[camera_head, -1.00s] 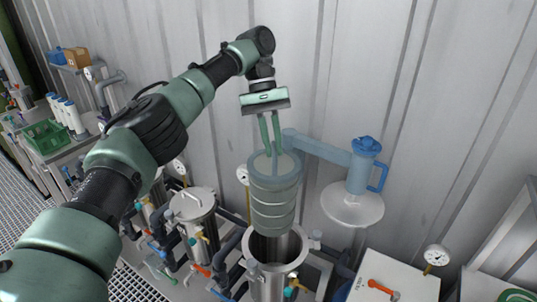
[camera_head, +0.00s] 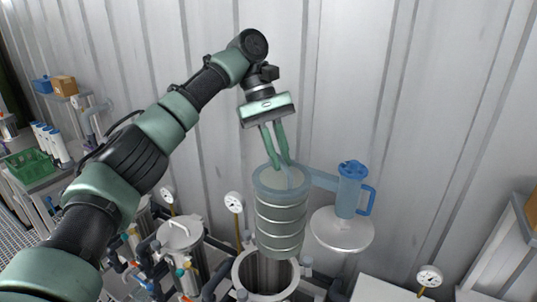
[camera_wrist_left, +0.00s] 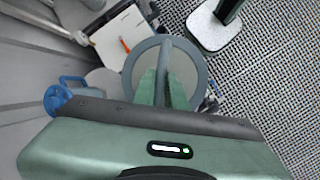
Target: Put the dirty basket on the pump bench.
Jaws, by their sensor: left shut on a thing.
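The basket (camera_head: 281,222) is a ribbed grey-green cylinder with a blue-grey rim. My left gripper (camera_head: 283,163) is shut on it at the top, and the basket hangs nearly upright in the head view. Its lower end overlaps the mouth of an open steel vessel (camera_head: 240,275) in the picture; I cannot tell whether it is fully clear of the rim. In the left wrist view the round basket rim (camera_wrist_left: 129,75) and its crossbar show beyond the fingers. I cannot tell for sure which surface is the pump bench.
A blue jug (camera_head: 350,192) stands on a round white stand (camera_head: 342,232) close right of the basket. A lidded vessel (camera_head: 180,236) and pipes are at left. A bench with a green crate (camera_head: 30,165) is far left. A pressure gauge (camera_head: 429,276) is at lower right.

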